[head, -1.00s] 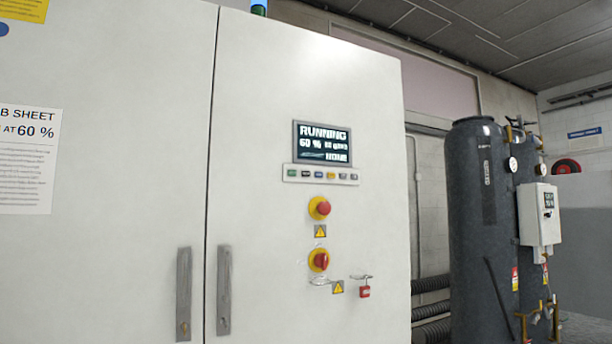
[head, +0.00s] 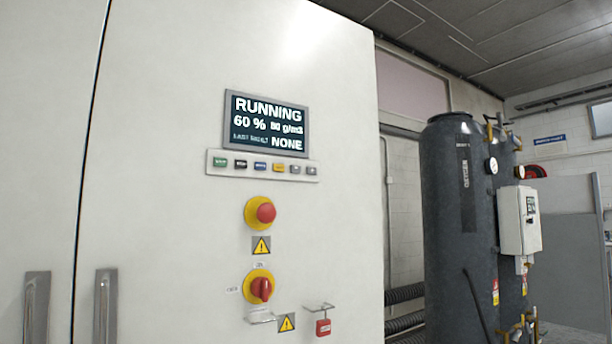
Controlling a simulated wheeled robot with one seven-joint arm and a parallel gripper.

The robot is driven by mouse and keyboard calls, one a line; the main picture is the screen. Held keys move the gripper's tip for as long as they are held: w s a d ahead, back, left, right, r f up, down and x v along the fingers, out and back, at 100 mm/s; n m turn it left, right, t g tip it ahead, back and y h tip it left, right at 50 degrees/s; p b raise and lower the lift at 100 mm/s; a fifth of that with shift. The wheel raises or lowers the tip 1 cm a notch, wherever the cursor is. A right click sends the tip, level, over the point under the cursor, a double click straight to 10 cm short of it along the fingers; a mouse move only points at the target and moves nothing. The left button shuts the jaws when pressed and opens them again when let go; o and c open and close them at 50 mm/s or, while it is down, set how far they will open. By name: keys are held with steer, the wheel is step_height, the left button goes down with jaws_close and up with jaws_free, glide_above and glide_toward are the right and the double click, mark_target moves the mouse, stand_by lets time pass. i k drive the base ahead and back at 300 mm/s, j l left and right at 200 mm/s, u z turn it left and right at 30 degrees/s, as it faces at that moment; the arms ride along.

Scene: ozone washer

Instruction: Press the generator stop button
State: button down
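The generator is a tall white cabinet (head: 165,120). Its display (head: 266,123) reads RUNNING, 60 %, 80 g/m3, and NONE on the last line. Below it is a strip (head: 262,175) with a row of small buttons: a green one (head: 219,162) at the left, a black one (head: 240,164) beside it, which looks like the stop button though its label is too small to read surely, then a blue one (head: 261,166), a yellow one (head: 279,168) and grey ones. A red mushroom button (head: 265,213) on a yellow base sits under the strip. My gripper is not in view.
A red rotary switch (head: 261,289) on a yellow plate is lower on the door, with a red padlock (head: 323,327) to its right. Door handles (head: 106,305) stick out at the lower left. A dark oxygen tank (head: 458,220) stands right of the cabinet.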

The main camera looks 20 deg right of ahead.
mark_target(238, 163)
steer(key=i+l+z, duration=0.1)
steer(key=i+z, duration=0.2)
steer(key=i, duration=0.15)
steer(key=i+z, duration=0.3)
steer(key=i, duration=0.2)
